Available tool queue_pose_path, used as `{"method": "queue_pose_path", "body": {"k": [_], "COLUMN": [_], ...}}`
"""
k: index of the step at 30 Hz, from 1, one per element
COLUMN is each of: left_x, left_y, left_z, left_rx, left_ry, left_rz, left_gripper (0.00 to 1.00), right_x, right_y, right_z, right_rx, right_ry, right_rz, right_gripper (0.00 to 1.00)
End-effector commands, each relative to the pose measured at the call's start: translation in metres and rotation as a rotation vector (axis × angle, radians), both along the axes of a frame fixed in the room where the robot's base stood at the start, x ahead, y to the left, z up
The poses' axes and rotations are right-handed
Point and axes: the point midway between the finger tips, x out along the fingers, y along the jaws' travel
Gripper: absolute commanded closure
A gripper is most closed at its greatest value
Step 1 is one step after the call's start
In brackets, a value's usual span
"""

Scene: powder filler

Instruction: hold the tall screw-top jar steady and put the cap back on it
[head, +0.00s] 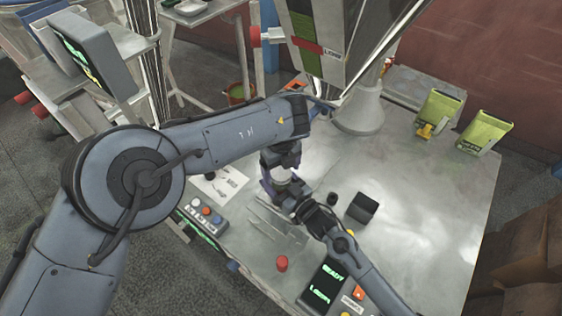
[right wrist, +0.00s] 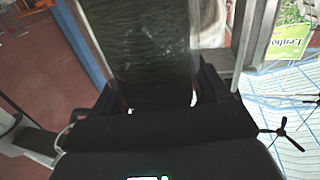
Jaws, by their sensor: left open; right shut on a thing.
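The tall jar (head: 283,177) is mostly hidden between my two grippers in the head view; only a small pale part shows. In the right wrist view a clear, dark-looking body, apparently the jar (right wrist: 155,50), stands between the jaws. My right gripper (head: 289,193) is shut on it; it also shows in the right wrist view (right wrist: 165,98). My left gripper (head: 281,170) is open, pointing down just over the jar's top. Whether it touches the jar cannot be told. A small red round piece (head: 282,263), possibly the cap, sits on the table near the front.
The metal table (head: 430,215) is clear to the right. A black open box (head: 362,208) stands right of the grippers. A display unit (head: 325,285) and a button box (head: 203,214) lie near the front. Green-yellow pouches (head: 485,133) stand at the back right. The filler machine (head: 335,40) rises behind.

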Motion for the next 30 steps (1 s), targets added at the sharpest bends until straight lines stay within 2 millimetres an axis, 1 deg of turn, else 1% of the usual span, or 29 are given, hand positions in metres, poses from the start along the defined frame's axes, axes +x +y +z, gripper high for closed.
{"method": "queue_pose_path", "body": {"k": [10,11,21,22,28,29,30], "left_x": [0.0,0.0,0.0,0.0,0.0,0.0,0.0], "left_y": [-0.0002,-0.0002,-0.0002,-0.0002,-0.0001,-0.0001,-0.0001], "left_z": [-0.0028,-0.0028,-0.0026,-0.0026,-0.0025,-0.0025,-0.0025], "left_rx": [0.0,0.0,0.0,0.0,0.0,0.0,0.0], "left_ry": [0.0,0.0,0.0,0.0,0.0,0.0,0.0], "left_rz": [-0.001,-0.001,-0.001,-0.001,-0.007,-0.007,-0.007], "left_gripper": [0.16,0.19,0.71,0.73,0.73,0.32,0.26], "right_x": [0.0002,0.0002,0.0002,0.0002,0.0002,0.0002,0.0002], "right_y": [0.0003,0.0003,0.0003,0.0003,0.0003,0.0003,0.0003], "right_z": [0.0012,0.0012,0.0012,0.0012,0.0012,0.0012,0.0012], "right_rx": [0.001,0.001,0.001,0.001,0.001,0.001,0.001], "right_ry": [-0.002,-0.002,-0.002,-0.002,-0.002,-0.002,-0.002], "right_rz": [0.0,0.0,0.0,0.0,0.0,0.0,0.0], "right_gripper": [1.0,1.0,1.0,1.0,1.0,1.0,1.0]}}
